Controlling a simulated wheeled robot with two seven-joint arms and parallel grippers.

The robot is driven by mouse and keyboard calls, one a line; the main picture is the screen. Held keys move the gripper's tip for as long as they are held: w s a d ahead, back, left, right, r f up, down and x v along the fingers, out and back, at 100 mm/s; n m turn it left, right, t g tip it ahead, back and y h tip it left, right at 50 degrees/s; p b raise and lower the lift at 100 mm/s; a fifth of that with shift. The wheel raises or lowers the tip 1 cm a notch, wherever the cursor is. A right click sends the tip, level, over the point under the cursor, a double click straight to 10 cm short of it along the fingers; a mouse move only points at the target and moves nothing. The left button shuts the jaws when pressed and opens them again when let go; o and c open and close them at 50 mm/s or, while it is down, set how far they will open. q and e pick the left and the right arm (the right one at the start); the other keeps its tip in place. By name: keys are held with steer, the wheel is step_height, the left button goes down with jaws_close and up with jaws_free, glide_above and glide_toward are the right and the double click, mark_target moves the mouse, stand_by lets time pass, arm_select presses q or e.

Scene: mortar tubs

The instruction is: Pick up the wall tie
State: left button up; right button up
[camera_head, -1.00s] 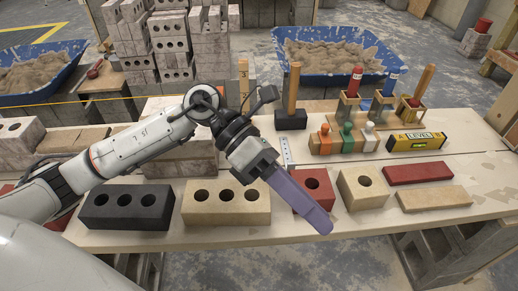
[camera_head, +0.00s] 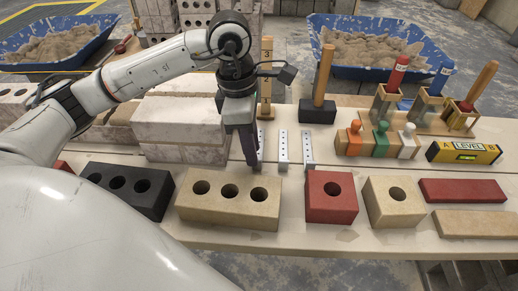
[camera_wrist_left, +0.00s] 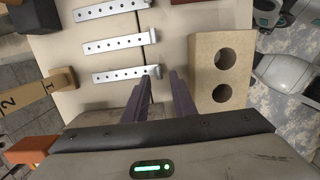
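Three perforated metal wall ties lie on the pale bench top behind the bricks. In the head view the left tie (camera_head: 261,146) is partly hidden by my gripper; the middle tie (camera_head: 282,150) and right tie (camera_head: 308,150) show clearly. In the left wrist view they show as a near tie (camera_wrist_left: 122,75), a middle tie (camera_wrist_left: 115,44) and a far tie (camera_wrist_left: 110,9), each with a bent end. My left gripper (camera_head: 254,166) points down beside the left tie. Its fingers (camera_wrist_left: 161,80) are apart and empty, close to the near tie's bent end. My right gripper is out of view.
A cream three-hole brick (camera_head: 228,202) stands just in front of the gripper, with a black brick (camera_head: 130,187) and a red brick (camera_head: 331,197) either side. Large pale blocks (camera_head: 185,118) stand left. A numbered wooden post (camera_head: 266,80) and a mallet (camera_head: 318,110) stand behind.

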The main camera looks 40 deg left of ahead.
arm_select(q)
steer(key=f, duration=0.3)
steer(key=shift+w+d+f+b, duration=0.25)
steer(key=shift+d+f+b, duration=0.05)
steer(key=shift+b, duration=0.05)
jaws_close()
